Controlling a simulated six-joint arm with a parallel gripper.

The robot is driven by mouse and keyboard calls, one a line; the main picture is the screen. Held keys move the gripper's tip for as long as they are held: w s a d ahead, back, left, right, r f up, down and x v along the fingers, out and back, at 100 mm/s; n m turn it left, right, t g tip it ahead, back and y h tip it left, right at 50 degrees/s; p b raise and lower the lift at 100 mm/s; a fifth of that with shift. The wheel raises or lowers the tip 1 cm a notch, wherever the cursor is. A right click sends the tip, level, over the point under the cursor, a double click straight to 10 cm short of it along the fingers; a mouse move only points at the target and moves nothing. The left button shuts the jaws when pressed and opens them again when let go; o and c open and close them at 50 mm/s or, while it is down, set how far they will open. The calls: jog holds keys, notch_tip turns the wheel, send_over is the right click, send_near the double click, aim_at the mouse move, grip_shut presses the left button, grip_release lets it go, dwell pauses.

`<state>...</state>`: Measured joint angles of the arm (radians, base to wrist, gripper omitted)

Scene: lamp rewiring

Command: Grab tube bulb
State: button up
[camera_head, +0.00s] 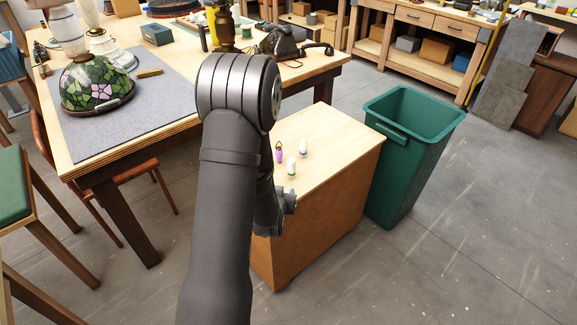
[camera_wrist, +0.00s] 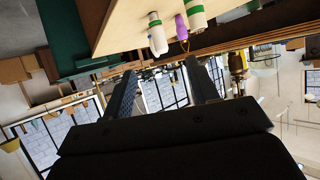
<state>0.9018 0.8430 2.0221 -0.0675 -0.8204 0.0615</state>
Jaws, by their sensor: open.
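Several small bulbs stand on the light wooden top of the cabinet (camera_head: 330,150). One is white with a green base (camera_head: 291,168), one is white with a bluish base (camera_head: 303,149), and one is purple with a dark loop on top (camera_head: 279,154). I cannot tell for sure which is the tube bulb. The wrist view is upside down and shows a white bulb with a green band (camera_wrist: 156,34), a purple bulb (camera_wrist: 181,28) and another white bulb (camera_wrist: 195,16) beyond my gripper (camera_wrist: 165,80). The fingers are apart and empty. In the head view my gripper (camera_head: 287,199) is beside the cabinet's front edge, partly hidden by my arm.
A green bin (camera_head: 402,160) stands right of the cabinet. A stool (camera_head: 10,190) stands at the left. The right part of the cabinet top is clear.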

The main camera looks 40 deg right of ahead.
jog(key=w+d+r+m+g+y, duration=0.1)
jog(key=w+d+g+y, duration=0.2)
jog(key=w+d, duration=0.45)
jog(key=m+g+y, duration=0.2)
jog(key=g, duration=0.2)
send_near(292, 165)
jog(key=x, duration=0.5)
jog(key=w+x, duration=0.1)
jog(key=x, duration=0.1)
jog(key=shift+d, duration=0.45)
jog(key=shift+x, duration=2.6)
jog(key=shift+w+a, duration=0.1)
jog(key=shift+a, duration=0.05)
jog(key=c, duration=1)
